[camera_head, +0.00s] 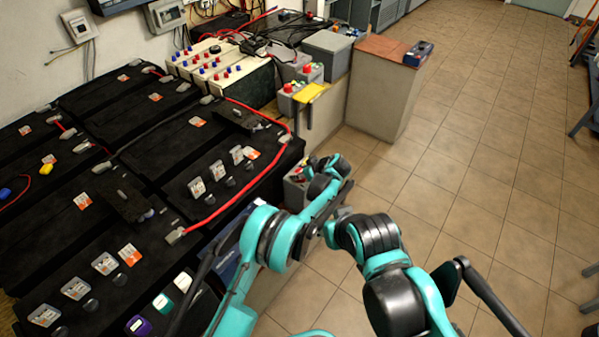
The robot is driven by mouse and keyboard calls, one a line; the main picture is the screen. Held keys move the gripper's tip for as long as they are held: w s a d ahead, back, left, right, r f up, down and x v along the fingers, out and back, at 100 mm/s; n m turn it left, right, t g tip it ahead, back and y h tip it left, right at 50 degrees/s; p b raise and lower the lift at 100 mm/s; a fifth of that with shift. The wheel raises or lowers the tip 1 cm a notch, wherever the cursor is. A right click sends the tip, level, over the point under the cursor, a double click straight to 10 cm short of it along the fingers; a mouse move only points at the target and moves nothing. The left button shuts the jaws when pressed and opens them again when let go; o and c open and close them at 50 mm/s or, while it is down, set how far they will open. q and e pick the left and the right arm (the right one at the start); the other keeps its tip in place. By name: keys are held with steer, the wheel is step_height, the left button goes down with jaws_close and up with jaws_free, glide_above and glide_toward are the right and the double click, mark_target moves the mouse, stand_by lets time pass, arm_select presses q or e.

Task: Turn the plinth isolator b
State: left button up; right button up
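Grey boxes with red knobs stand beyond the black battery bank. One box (289,101) and another behind it (313,75) are in plain sight. A third, lower box (293,190) stands by the end of the batteries and is partly hidden by my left arm. I cannot read which of them is isolator b. My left gripper (318,182) is close to the lower box. Its fingers are hard to make out, and I cannot tell whether it touches the knob. My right arm reaches in from the lower right, but I cannot make out its gripper.
Black batteries (170,125) with red cables fill the left. A yellow object (310,93) lies by the grey boxes. A cabinet (385,95) with a brown top stands behind my arms, with a small dark box (418,54) on it. The tiled floor (480,150) at right is mostly free.

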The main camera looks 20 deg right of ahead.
arm_select(q)
steer(key=shift+m+h, duration=0.3)
steer(key=m+h, duration=0.2)
steer(key=m, duration=0.1)
steer(key=shift+a+m+t+h, duration=0.1)
steer(key=shift+m+t+h, duration=0.3)
steer(key=m+h, duration=0.3)
steer(key=m, duration=0.1)
steer(key=shift+m+g, duration=0.3)
steer(key=m+g+h, duration=0.2)
steer(key=m+h, duration=0.2)
steer(key=m, duration=0.1)
steer(key=shift+w, duration=0.1)
steer(key=shift+m+g+h, duration=0.7)
steer(key=shift+m+g, duration=0.5)
steer(key=shift+m, duration=0.6)
steer(key=shift+d+m, duration=0.2)
steer(key=shift+m, duration=0.1)
steer(key=o, duration=1.2)
steer(key=shift+c, duration=0.2)
